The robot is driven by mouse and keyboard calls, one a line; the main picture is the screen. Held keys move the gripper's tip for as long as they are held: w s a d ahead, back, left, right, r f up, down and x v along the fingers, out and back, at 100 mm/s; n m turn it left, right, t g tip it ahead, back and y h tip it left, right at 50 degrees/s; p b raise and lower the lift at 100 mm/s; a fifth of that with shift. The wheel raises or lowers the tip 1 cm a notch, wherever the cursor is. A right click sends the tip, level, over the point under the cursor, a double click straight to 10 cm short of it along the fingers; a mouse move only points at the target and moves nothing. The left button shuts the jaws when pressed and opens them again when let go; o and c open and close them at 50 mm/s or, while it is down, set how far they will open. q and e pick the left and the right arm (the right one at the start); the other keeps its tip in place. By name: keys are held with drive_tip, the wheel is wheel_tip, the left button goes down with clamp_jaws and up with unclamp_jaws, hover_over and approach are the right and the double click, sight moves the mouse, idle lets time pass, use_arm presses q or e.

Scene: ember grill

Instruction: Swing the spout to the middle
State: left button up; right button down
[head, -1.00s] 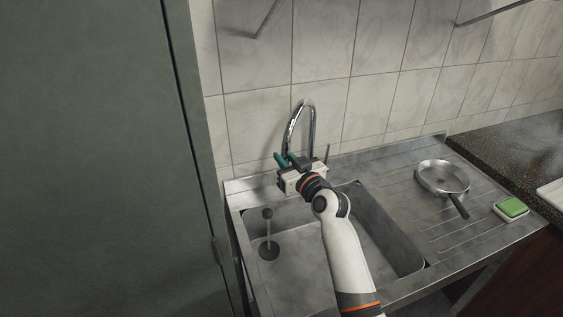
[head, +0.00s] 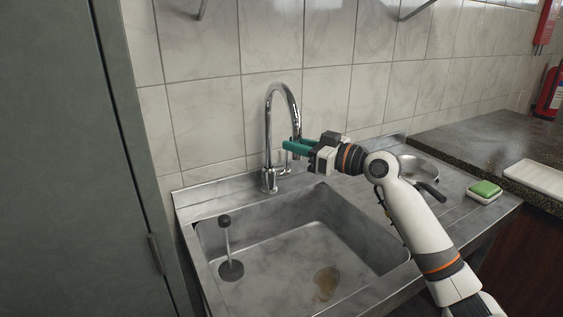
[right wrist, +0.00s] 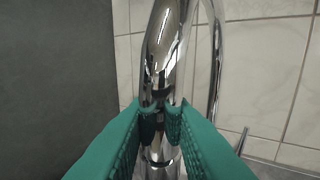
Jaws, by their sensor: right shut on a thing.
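The chrome spout (head: 283,88) rises from the tap base at the back of the sink. It arches to the right, with its end over the back part of the basin (head: 270,262). My right gripper (head: 291,147) comes in from the right with its green fingers at the spout's downward end. In the right wrist view the fingers (right wrist: 160,118) are closed on both sides of the chrome spout (right wrist: 166,50). The tap base (head: 269,180) stands on the sink's back ledge. My left gripper is out of view.
A black-topped plunger-like rod (head: 227,240) stands at the basin's left, and a brown stain (head: 327,283) lies on its floor. A pan (head: 418,170) is on the drainer, partly behind my arm. A green sponge (head: 484,188) lies right of it. A tall grey cabinet (head: 60,170) bounds the left.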

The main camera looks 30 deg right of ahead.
drive_tip(key=shift+d+r+b, duration=0.1)
drive_tip(key=shift+d+b, duration=0.45)
drive_tip(key=shift+d, duration=0.45)
drive_tip(key=c, duration=1.3)
unclamp_jaws()
drive_tip(key=shift+w, duration=0.1)
drive_tip(key=b+v, duration=0.3)
drive_tip(key=v, duration=0.9)
drive_tip(key=shift+b, duration=0.35)
